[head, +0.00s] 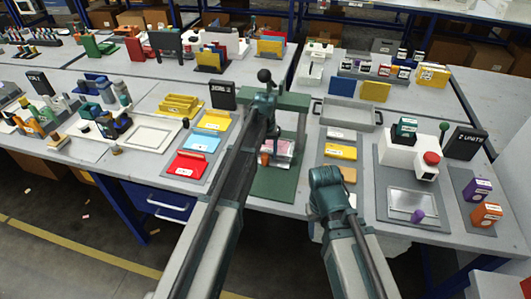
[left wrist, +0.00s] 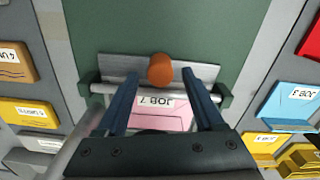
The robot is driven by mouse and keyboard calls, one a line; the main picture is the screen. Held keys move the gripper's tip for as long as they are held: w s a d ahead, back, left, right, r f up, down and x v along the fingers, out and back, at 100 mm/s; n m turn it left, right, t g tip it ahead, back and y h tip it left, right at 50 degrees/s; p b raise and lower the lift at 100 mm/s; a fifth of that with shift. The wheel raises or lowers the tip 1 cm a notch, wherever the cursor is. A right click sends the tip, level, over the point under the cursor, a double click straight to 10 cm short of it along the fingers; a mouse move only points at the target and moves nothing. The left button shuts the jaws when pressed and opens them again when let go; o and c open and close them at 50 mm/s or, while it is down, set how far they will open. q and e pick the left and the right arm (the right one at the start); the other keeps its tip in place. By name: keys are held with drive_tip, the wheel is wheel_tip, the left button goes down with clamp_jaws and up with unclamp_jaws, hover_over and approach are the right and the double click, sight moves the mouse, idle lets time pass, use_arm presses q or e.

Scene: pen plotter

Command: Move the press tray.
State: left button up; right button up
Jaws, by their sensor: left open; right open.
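The green press (head: 292,101) stands mid-table in the head view, partly hidden by my left arm. A pink card marked JOB 7 (left wrist: 165,114) lies in it, and its pink also shows in the head view (head: 283,148). In the left wrist view, a grey bar (left wrist: 207,96) spans between two green brackets, with a grey plate (left wrist: 120,66) beyond it and an orange-brown knob (left wrist: 160,70) in the middle. My left gripper (left wrist: 160,86) is open, its fingers over the bar on either side of the knob; contact is unclear. My right gripper is hidden below its arm.
Red (head: 188,165), blue (head: 201,142) and yellow (head: 215,121) trays stand left of the press. A grey tray (head: 348,113) and yellow blocks (head: 341,152) stand to the right. A stamping unit with a red button (head: 431,158) is further right.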

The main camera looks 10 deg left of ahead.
use_arm(q)
wheel_tip(320, 180, up, 3)
drive_tip(key=shift+s+f+p, duration=0.1)
drive_tip(key=shift+p, duration=0.85)
drive_tip(key=s+d, duration=0.1)
drive_tip(key=s, duration=0.6)
drive_tip(key=s+d, duration=0.2)
drive_tip(key=s, duration=0.6)
drive_tip(key=shift+s+d+r+p, duration=0.2)
drive_tip(key=shift+d+r+p, duration=0.05)
drive_tip(key=shift+r+p, duration=0.1)
drive_tip(key=s+d+m+y, duration=0.1)
drive_tip(key=s+d+m, duration=0.4)
drive_tip(key=s, duration=0.7)
drive_tip(key=shift+d+m, duration=0.3)
drive_tip(key=shift+d, duration=0.45)
